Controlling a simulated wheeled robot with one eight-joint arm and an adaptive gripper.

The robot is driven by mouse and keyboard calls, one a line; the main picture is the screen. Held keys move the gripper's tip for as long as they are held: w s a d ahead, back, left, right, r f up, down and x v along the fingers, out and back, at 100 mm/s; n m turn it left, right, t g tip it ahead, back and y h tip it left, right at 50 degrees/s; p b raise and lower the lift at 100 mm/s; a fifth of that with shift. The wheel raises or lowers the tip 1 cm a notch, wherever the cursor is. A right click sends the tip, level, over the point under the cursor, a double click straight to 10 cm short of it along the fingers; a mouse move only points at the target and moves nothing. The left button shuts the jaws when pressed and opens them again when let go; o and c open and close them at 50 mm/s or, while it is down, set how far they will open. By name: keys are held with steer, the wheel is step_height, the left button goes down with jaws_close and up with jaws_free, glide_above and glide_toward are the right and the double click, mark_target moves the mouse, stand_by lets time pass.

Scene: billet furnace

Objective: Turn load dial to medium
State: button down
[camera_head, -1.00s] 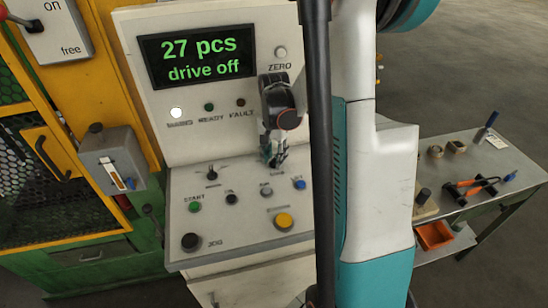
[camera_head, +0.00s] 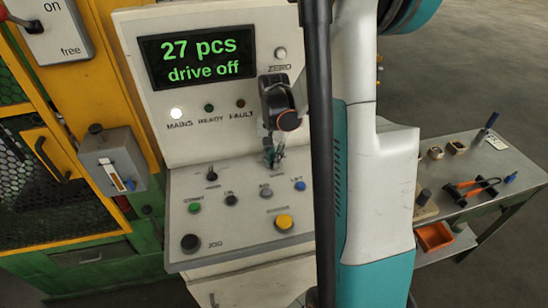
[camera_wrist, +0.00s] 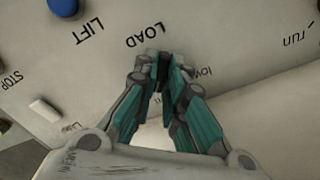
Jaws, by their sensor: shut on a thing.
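My gripper (camera_head: 273,160) is at the right part of the sloping control panel (camera_head: 225,250). In the wrist view my gripper (camera_wrist: 163,60) has its fingers closed together on the load dial (camera_wrist: 165,72), just below the printed LOAD label (camera_wrist: 145,36). The dial is small and dark and mostly hidden between the fingertips. A "low" mark (camera_wrist: 203,73) shows to the right of the fingers. Other position marks are partly covered, so I cannot tell the dial's setting.
A blue LIFT button (camera_wrist: 63,6) is close to the dial. A yellow button (camera_head: 284,222), a black JOG knob (camera_head: 190,242) and a green START button (camera_head: 194,208) are on the panel. The display (camera_head: 197,57) reads "27 pcs, drive off". A side table (camera_head: 490,165) stands right.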

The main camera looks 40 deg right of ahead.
steer(key=n, duration=0.4)
steer(key=shift+b, duration=0.3)
steer(key=shift+n, duration=1.6)
steer(key=c, duration=1.7)
jaws_free()
steer(key=shift+o, duration=0.2)
step_height(320, 180, up, 12)
